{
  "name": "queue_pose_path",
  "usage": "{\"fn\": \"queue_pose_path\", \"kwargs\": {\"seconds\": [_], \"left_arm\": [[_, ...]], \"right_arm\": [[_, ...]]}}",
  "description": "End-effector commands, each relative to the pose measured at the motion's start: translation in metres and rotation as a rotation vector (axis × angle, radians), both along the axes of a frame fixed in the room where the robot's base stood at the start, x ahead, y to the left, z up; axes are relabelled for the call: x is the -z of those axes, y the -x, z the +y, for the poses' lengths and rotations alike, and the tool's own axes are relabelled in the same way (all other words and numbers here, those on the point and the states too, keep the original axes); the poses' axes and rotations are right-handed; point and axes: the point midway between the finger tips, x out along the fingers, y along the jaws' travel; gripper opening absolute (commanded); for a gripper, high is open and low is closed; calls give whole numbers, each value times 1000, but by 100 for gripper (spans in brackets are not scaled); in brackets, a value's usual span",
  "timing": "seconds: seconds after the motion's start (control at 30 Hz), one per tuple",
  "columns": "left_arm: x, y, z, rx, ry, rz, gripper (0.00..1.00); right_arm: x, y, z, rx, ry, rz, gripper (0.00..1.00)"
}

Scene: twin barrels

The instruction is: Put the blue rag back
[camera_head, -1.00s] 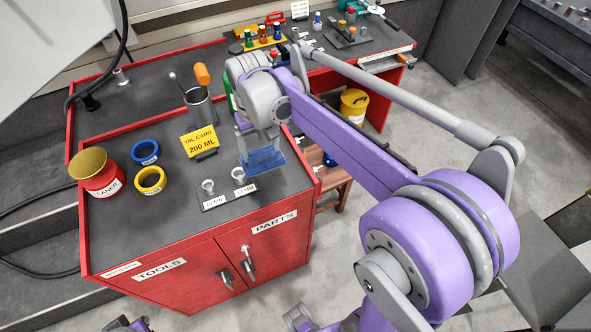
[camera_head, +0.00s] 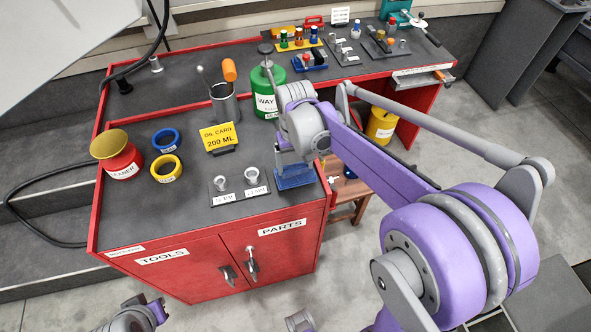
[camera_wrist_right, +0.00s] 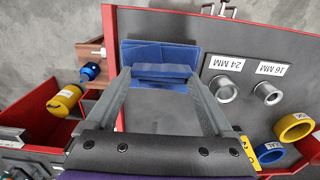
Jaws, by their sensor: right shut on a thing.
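The blue rag (camera_head: 296,178) is at the right edge of the red cabinet's dark top, beside the two sockets. My right gripper (camera_head: 292,160) is shut on it from above. In the right wrist view the rag (camera_wrist_right: 160,50) lies flat and folded, with a raised part between the fingertips of the right gripper (camera_wrist_right: 165,74). I cannot tell whether the rag touches the top. A purple and grey part at the lower left, likely my left gripper (camera_head: 135,316), is cut off by the frame, and its fingers are not clear.
The socket tray (camera_head: 238,190), yellow oil card (camera_head: 218,137), blue ring (camera_head: 166,139), yellow ring (camera_head: 166,168) and red cleaner can (camera_head: 120,160) stand on the cabinet top. A green can (camera_head: 265,92) stands behind my gripper. A wooden stool (camera_head: 350,186) is right of the cabinet.

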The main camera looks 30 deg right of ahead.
Motion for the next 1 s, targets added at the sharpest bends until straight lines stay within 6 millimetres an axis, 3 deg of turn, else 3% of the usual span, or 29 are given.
{"fn": "queue_pose_path", "kwargs": {"seconds": [0.2,0.57,0.6,0.67,1.0], "left_arm": [[3,1,0,0,0,1,0],[6,1,0,0,0,2,0],[6,1,0,0,0,3,0],[5,1,0,0,0,2,0],[1,0,0,0,0,1,0]], "right_arm": [[27,0,0,0,0,0,34],[31,0,0,0,0,0,34],[31,0,0,0,0,0,88],[30,0,0,0,0,0,99],[23,0,0,0,0,0,100]]}}
